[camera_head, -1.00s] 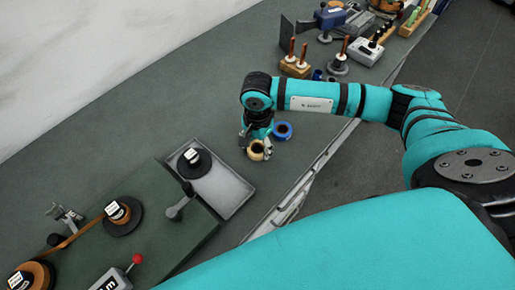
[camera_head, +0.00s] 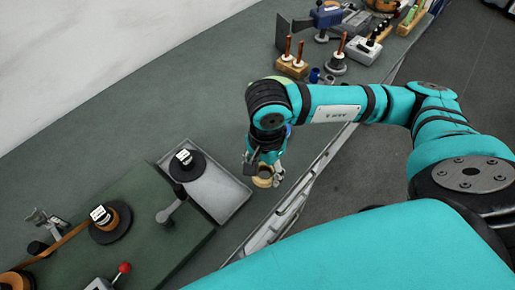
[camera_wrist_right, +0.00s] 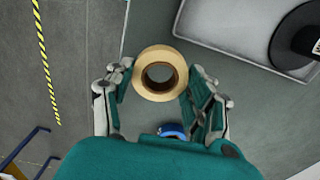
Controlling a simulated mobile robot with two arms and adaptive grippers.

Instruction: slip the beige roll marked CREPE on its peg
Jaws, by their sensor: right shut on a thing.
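The beige roll (camera_head: 262,184) hangs in my right gripper (camera_head: 264,172) in the head view, near the bench's front edge. In the right wrist view, the roll (camera_wrist_right: 160,52) sits between the fingers of my right gripper (camera_wrist_right: 160,84), its dark hole facing the camera. The CREPE mark cannot be read. A black disc with a white-labelled post (camera_head: 187,164) stands in the grey tray (camera_head: 223,193), left of the gripper. Its black disc (camera_wrist_right: 297,38) also shows at upper right in the wrist view. I cannot tell which peg is the roll's. My left gripper is out of view.
A blue roll (camera_wrist_right: 172,130) lies below the beige roll in the wrist view. A green board (camera_head: 150,225) carries a copper roll (camera_head: 119,219) and a red-knobbed lever (camera_head: 124,268). The bench between is clear.

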